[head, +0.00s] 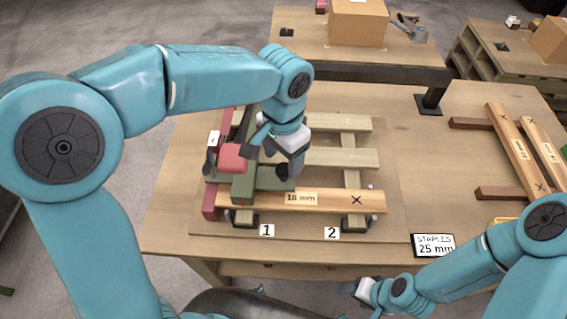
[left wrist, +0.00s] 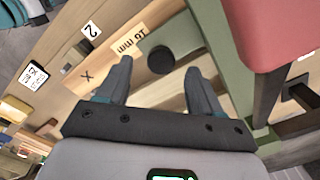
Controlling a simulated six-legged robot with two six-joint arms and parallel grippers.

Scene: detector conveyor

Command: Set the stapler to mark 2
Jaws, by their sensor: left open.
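The stapler is a green frame (head: 243,187) with a red block (head: 233,157) on top, standing at the left end of the pallet near the mark 1 label (head: 267,230). The mark 2 label (head: 331,232) lies farther right; it also shows in the left wrist view (left wrist: 90,31). My left gripper (head: 267,162) is open above the green part. In the left wrist view, a round dark knob (left wrist: 160,60) on the green part (left wrist: 174,31) shows between its spread fingers, with nothing gripped. My right gripper (head: 364,291) is low at the bottom, its fingers unclear.
The pallet's front board (head: 330,201) carries a "16 mm" label and a cross. Loose boards (head: 517,150) lie at the right. The table between pallet and boards is clear.

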